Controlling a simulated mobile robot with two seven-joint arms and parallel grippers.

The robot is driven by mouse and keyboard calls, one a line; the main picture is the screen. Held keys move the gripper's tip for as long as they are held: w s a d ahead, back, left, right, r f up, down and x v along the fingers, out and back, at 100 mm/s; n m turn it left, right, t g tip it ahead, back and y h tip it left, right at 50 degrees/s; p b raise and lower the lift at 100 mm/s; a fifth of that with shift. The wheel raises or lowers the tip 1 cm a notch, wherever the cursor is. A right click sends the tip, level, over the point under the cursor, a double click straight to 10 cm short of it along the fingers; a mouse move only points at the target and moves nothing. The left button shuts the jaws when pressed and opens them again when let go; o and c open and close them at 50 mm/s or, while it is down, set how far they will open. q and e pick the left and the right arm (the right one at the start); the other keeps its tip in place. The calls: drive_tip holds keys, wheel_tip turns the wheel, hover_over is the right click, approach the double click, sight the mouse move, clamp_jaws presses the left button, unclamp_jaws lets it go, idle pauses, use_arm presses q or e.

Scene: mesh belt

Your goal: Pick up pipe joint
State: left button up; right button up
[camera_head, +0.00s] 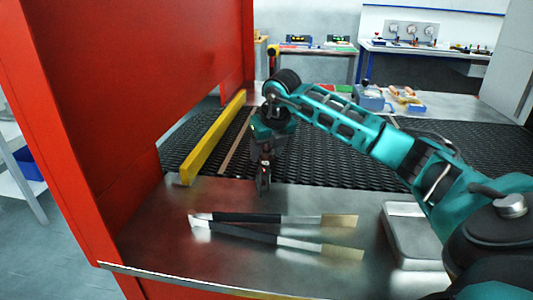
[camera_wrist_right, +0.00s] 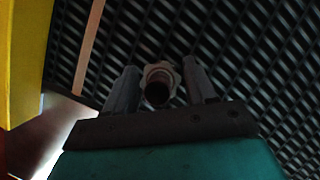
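The pipe joint (camera_wrist_right: 161,76) shows in the right wrist view as a pale, short tube with a dark round opening facing the camera. It lies between the two fingers of my right gripper (camera_wrist_right: 161,80), with the dark mesh belt behind it. The fingers stand apart on either side of it, with narrow dark gaps visible; firm contact does not show. In the head view my right gripper (camera_head: 263,186) points down over the near edge of the belt. I cannot make out the pipe joint in that view. My left gripper is not in view.
The mesh belt (camera_head: 340,155) runs behind a metal table (camera_head: 160,225). A yellow rail (camera_head: 212,138) and red frame (camera_head: 140,60) stand at the left. Two flat tools (camera_head: 270,218) lie on the table. A metal tray (camera_head: 405,232) is at the right.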

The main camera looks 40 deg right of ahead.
clamp_jaws()
idle(0.3)
drive_tip(key=shift+r, duration=0.15)
